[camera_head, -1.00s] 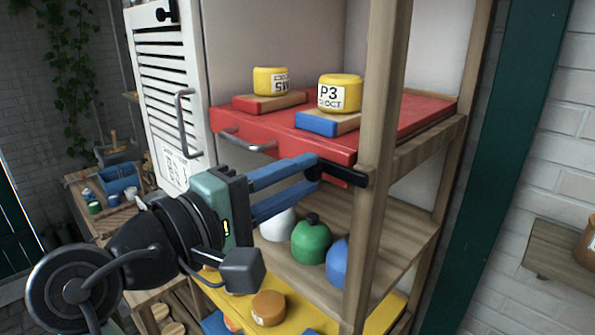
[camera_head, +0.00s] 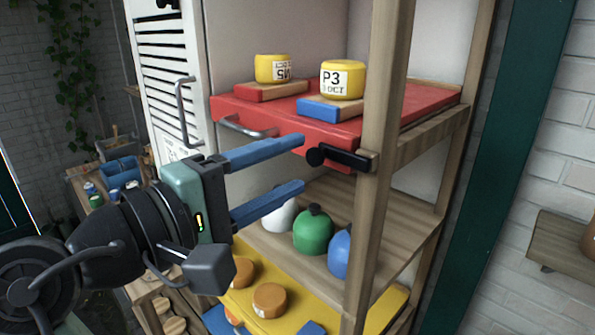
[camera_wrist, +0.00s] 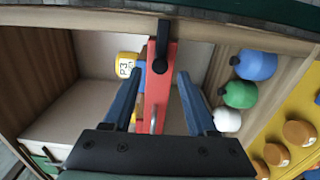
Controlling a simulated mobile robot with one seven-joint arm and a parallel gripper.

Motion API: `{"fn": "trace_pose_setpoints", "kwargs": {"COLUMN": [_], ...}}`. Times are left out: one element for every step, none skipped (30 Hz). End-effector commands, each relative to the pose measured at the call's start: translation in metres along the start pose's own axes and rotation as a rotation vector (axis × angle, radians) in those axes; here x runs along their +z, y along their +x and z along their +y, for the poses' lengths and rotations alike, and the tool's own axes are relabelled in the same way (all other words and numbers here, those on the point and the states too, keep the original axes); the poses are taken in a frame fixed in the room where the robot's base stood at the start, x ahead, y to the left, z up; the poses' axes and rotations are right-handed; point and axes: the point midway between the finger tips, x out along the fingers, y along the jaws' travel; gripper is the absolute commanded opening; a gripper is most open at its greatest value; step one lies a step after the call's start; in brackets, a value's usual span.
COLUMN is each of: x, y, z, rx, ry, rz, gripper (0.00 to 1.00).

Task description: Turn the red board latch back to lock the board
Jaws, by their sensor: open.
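The red board (camera_head: 420,108) lies on the upper shelf with a metal handle on its front edge. Its latch (camera_head: 347,158) is a black bar with a round knob, mounted on the wooden post. The bar lies roughly level across the board's front right corner. In the wrist view the latch (camera_wrist: 161,45) overlaps the end of the red board (camera_wrist: 152,100). My gripper (camera_head: 303,163) is open and empty, its blue fingers pointing at the latch from just left of the knob, apart from it. In the wrist view my gripper (camera_wrist: 158,75) has its fingers either side of the board's line.
Two yellow jars (camera_head: 343,80) (camera_head: 273,68) stand by or on small blocks on the board. White, green (camera_head: 313,232) and blue weights stand on the shelf below. A yellow board (camera_head: 240,295) lies lower. The wooden post (camera_head: 372,200) stands right of my fingers.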

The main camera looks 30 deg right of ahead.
Motion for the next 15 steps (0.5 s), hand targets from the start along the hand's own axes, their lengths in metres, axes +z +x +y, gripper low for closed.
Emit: {"fn": "trace_pose_setpoints", "kwargs": {"x": [-0.001,-0.002,-0.001,-0.001,-0.001,-0.001,-0.001,-0.001,-0.001,-0.001,-0.001,-0.001,-0.001,-0.001,-0.001], "y": [-0.013,-0.019,-0.029,-0.036,-0.043,-0.052,-0.058,-0.064,-0.072,-0.077,-0.082,-0.087,-0.091,-0.094,-0.098], "z": [-0.006,-0.006,-0.006,-0.007,-0.006,-0.006,-0.006,-0.006,-0.005,-0.005,-0.005,-0.004,-0.004,-0.003,-0.003], "rx": [0.002,0.002,0.002,0.001,0.002,0.001,0.002,0.001,0.001,0.001,0.0,0.001,0.001,0.0,0.0], "ry": [0.004,0.004,0.005,0.004,0.004,0.004,0.004,0.003,0.003,0.002,0.002,0.002,0.001,0.001,0.0], "rz": [0.005,0.006,0.005,0.006,0.006,0.006,0.005,0.005,0.005,0.004,0.004,0.004,0.003,0.003,0.003], "gripper": [0.58,0.58,0.58,0.58,0.58,0.58,0.58,0.58,0.58,0.58,0.58,0.58,0.58,0.58,0.58]}}
